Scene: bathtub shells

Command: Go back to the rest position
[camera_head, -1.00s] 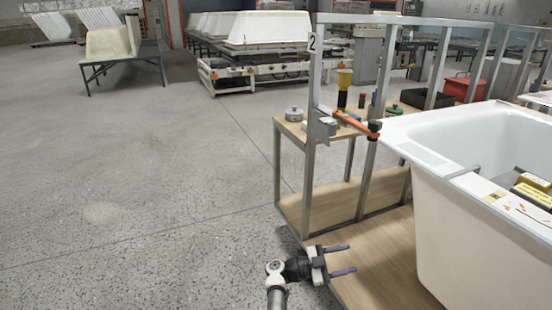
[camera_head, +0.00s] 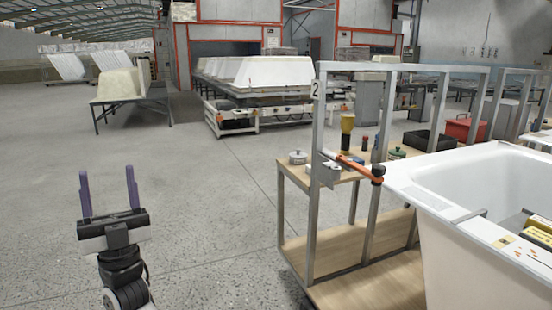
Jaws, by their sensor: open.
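My gripper (camera_head: 109,192) is in the lower left of the head view. Its two purple fingers point up and stand apart, with nothing between them. It is over bare floor, well to the left of the wooden shelf rack and clear of everything. The end of my arm shows below it at the bottom edge.
A metal-framed rack with wooden shelves (camera_head: 340,243) stands right of centre, with an orange-handled tool (camera_head: 352,163) on its post. A white bathtub (camera_head: 440,235) is at the right. Bathtub shells (camera_head: 265,73) rest on a conveyor behind. The grey floor (camera_head: 200,190) at left is clear.

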